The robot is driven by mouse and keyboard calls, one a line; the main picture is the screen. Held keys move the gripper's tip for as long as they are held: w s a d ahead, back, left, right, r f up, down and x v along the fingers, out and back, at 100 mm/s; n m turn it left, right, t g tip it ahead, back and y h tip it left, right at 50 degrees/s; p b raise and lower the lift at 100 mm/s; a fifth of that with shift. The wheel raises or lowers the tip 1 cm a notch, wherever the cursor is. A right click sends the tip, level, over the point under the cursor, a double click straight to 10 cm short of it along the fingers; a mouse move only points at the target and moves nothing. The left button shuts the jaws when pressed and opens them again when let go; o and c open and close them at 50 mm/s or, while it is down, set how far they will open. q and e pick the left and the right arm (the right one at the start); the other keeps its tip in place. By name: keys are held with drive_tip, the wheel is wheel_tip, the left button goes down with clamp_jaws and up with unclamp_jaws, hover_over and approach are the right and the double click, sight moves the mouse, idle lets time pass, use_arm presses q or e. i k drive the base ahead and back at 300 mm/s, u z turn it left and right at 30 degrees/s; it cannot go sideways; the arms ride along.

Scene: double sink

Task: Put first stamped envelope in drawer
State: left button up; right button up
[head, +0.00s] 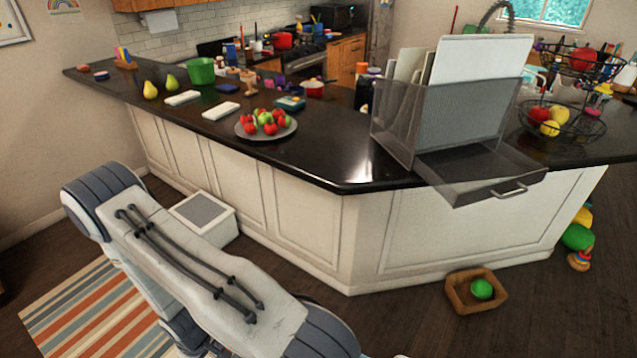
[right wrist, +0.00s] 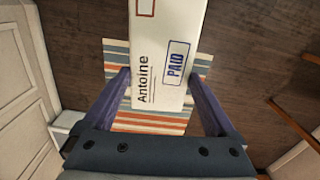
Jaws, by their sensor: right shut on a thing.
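A white stamped envelope (right wrist: 158,55) with "Antoine" and a blue "PAID" stamp is in the right wrist view. My right gripper (right wrist: 159,82) is shut on it, with one finger on each side. The envelope's far end runs out of the picture. In the head view a grey see-through organizer (head: 392,120) stands on the counter's front right corner, with upright white sheets or envelopes (head: 478,62) in its upper part. Its lower drawer (head: 462,194) is pulled out over the counter edge and looks empty. My right gripper and its envelope do not show in the head view. My left gripper is out of view.
A plate of fruit (head: 243,131) stands left of the organizer, with bare dark counter (head: 335,155) between them. A wire fruit basket (head: 590,125) stands to the right. A brown box (head: 460,297) with a green ball lies on the floor below. A striped rug (head: 60,320) lies at left.

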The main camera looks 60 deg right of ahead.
sight(499, 170)
drive_tip(key=z, duration=1.55)
